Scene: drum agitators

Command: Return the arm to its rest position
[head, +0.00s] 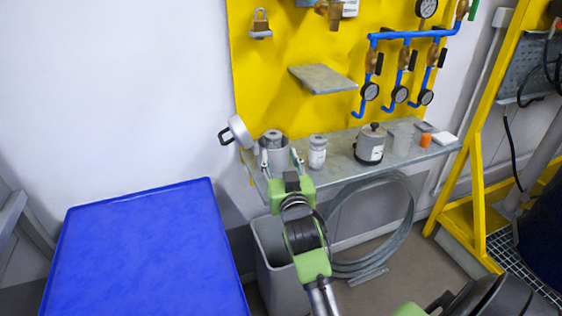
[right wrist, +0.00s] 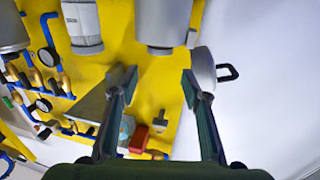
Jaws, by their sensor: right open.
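My right gripper (head: 281,163) is in front of the left end of the grey shelf (head: 335,172) in the head view. Its two fingers are spread apart, and a grey metal cylinder (head: 272,143) stands behind them. In the right wrist view, the open fingers (right wrist: 158,78) have nothing between their tips. The cylinder (right wrist: 165,22) shows there at the top, beyond the tips; whether a finger touches it I cannot tell. My left gripper is not in view.
A white-lidded pot (head: 239,131) is left of the cylinder. A labelled jar (head: 317,152) and a grey pot with a black knob (head: 370,146) stand to its right. A grey bin (head: 268,240) and a coiled hose (head: 402,235) are below. A blue table (head: 145,250) is bare.

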